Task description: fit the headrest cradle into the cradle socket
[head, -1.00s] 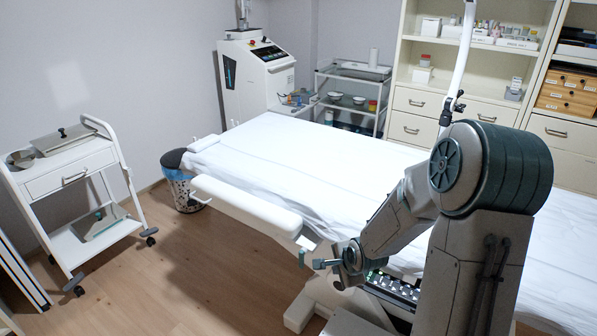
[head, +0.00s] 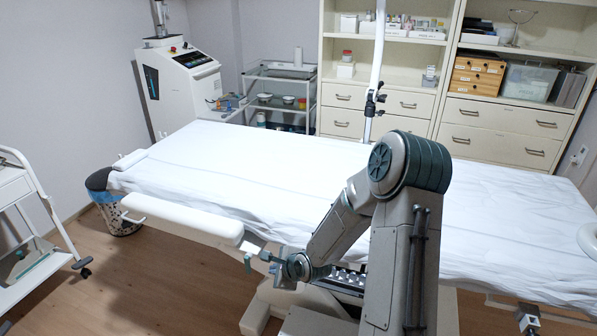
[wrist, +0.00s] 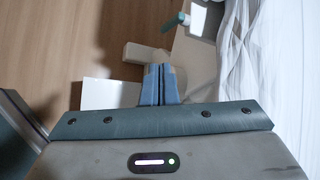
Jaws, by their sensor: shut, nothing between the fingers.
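A white rounded, ring-like piece (head: 588,240) rests at the couch's right end, cut off by the head picture's edge; it may be the headrest cradle. A small metal bracket (head: 528,316) shows below that end; I cannot tell whether it is the cradle socket. My gripper (head: 268,257) is low beside the couch's near side, by the end of the white armrest. In the wrist view the blue fingers of my gripper (wrist: 159,84) are together, with nothing between them. They are far from the ring-like piece.
The white-sheeted couch (head: 240,175) fills the middle. The padded armrest (head: 180,217) juts along its near side. A white trolley (head: 15,190) stands at left, a bin (head: 118,215) by the couch's left end. Wooden floor (head: 150,290) is open at front left.

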